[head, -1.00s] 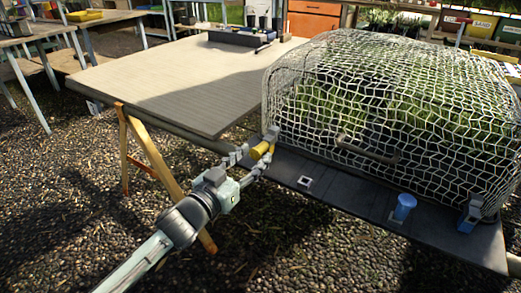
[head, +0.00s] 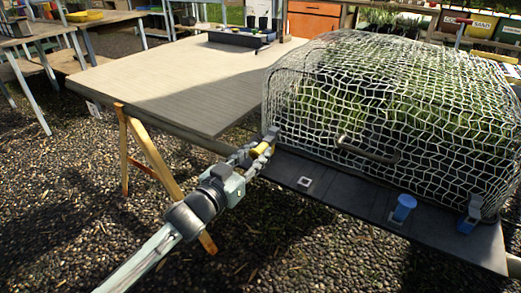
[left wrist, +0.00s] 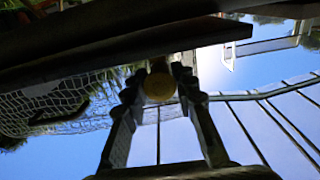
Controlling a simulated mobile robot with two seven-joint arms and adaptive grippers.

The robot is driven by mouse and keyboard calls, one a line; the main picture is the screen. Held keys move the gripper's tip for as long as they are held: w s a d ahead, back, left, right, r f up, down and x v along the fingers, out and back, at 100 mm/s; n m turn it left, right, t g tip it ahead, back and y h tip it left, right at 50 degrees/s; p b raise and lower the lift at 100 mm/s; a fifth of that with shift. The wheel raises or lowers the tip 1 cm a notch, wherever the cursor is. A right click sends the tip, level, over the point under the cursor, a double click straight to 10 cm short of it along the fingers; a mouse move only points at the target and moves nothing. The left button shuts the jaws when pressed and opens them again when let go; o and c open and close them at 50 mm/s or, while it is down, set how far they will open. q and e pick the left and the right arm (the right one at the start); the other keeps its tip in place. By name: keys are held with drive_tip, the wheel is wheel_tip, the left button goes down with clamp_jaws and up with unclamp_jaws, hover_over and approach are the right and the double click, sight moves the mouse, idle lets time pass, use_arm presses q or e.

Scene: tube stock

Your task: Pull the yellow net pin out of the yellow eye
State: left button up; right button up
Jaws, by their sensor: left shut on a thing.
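The yellow net pin (head: 259,149) is at the left front corner of the net cover, beside a small grey bracket (head: 272,132) that I take for the yellow eye. My left gripper (head: 260,151) has its fingers on both sides of the pin and is shut on it. In the left wrist view the pin's round yellow end (left wrist: 159,87) sits between the fingertips. The fingers hide part of the pin and eye, so I cannot tell how deep the pin sits. My right gripper is not in view.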

use_arm(q)
drive_tip(key=shift+s+a, duration=0.1)
drive_tip(key=shift+p+v, duration=1.05)
drive_tip(key=shift+v, duration=3.55)
